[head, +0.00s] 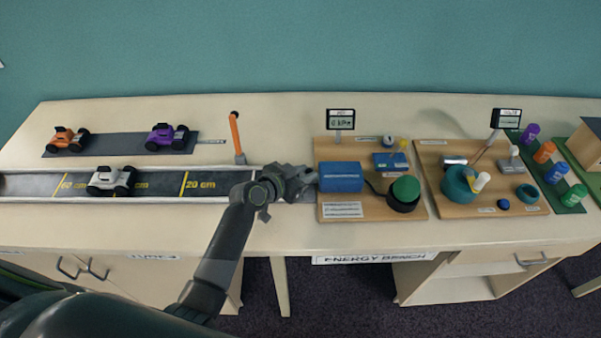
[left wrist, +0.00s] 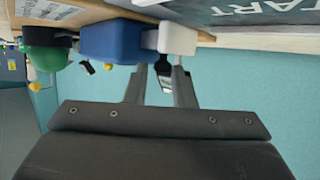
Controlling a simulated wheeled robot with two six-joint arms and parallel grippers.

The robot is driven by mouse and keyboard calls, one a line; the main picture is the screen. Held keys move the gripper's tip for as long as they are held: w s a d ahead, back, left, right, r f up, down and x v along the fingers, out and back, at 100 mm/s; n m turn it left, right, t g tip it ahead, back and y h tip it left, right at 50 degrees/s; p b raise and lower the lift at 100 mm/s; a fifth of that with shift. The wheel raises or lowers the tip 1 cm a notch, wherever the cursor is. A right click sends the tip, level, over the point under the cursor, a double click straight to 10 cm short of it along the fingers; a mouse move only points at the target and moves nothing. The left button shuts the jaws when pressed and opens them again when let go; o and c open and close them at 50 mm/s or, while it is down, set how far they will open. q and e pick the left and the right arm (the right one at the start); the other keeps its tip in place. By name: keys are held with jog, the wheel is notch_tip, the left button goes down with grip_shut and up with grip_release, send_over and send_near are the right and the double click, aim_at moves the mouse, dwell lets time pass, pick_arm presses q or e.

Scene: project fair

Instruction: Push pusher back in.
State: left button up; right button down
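The blue box (head: 341,177) stands on the wooden board at the right end of the track. In the left wrist view the blue box (left wrist: 109,42) has a white block (left wrist: 178,38) at its track-side end, joined by a short pale piece; this looks like the pusher. In the head view my gripper hides it. My left gripper (head: 305,178) is over the track's end, close to the blue box. In the left wrist view the left gripper's fingers (left wrist: 162,72) are apart, with background showing between them. The tips are close to the white block; contact is unclear. My right gripper is out of view.
A white car (head: 112,180) stands on the track (head: 215,185). Orange (head: 66,139) and purple (head: 167,137) cars are on a dark mat behind. An orange lever (head: 236,134) stands behind the track. A small display (head: 340,118) and green knob (head: 405,189) are near the blue box.

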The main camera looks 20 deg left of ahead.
pick_arm(q)
jog(key=shift+o, duration=1.2)
jog(key=shift+d, duration=0.15)
jog(key=shift+s+a+r, duration=0.1)
jog(key=shift+s+a, duration=0.2)
jog(key=shift+s, duration=0.05)
jog(key=b+v, duration=0.2)
jog(key=v, duration=1.4)
jog(key=shift+s+r+b, duration=0.15)
jog(key=shift+s+b, duration=0.05)
jog(key=shift+b, duration=0.15)
jog(key=shift+a, duration=0.1)
